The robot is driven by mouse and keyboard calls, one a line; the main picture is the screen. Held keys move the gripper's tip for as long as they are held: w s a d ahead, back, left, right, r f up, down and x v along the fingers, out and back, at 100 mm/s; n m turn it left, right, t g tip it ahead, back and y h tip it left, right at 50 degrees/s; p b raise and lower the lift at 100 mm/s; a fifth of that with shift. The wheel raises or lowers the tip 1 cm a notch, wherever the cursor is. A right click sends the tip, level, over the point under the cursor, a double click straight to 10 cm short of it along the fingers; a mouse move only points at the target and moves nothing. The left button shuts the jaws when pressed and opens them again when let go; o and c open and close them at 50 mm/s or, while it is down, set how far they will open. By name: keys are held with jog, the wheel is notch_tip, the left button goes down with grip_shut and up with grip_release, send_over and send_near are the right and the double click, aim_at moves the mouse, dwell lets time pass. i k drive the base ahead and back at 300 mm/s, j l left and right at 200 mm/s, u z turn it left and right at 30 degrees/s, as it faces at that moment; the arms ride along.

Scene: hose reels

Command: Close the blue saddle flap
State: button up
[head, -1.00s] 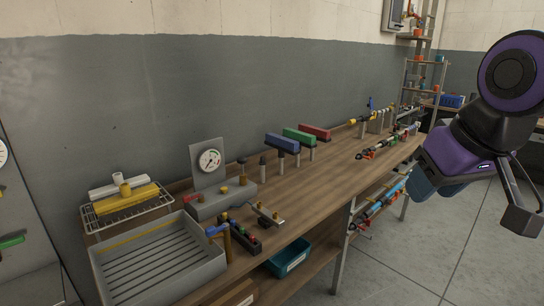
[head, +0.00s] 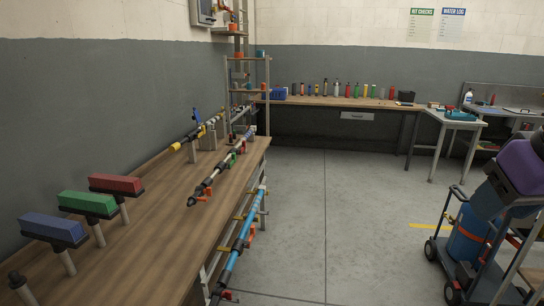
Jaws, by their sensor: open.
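The blue saddle (head: 55,228) is a long blue block with a dark underside on a grey post, at the left near the front of the wooden bench. I cannot make out a separate flap or whether it is open. A green saddle (head: 88,203) and a red saddle (head: 116,183) stand behind it in a row on similar posts. My purple and black arm shows at the right edge, far from the blue saddle. My gripper is not in the picture.
The wooden bench (head: 150,221) runs along the left wall, with pipe assemblies (head: 222,172) at its far end. A trolley with a blue cylinder (head: 466,236) stands at the right. The grey floor (head: 340,225) between them is clear. A back bench (head: 345,101) holds several coloured bottles.

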aim_at(196, 117)
jog(key=i+z, duration=0.4)
jog(key=i, duration=1.1)
jog(key=i+l+u, duration=0.1)
jog(key=i+u, duration=0.3)
jog(key=i, duration=0.15)
jog(key=i+l+u, duration=0.8)
jog(key=i, duration=0.15)
jog(key=i+l+u, duration=0.8)
jog(key=l, duration=0.4)
jog(key=k+j, duration=0.05)
jog(key=k, duration=0.05)
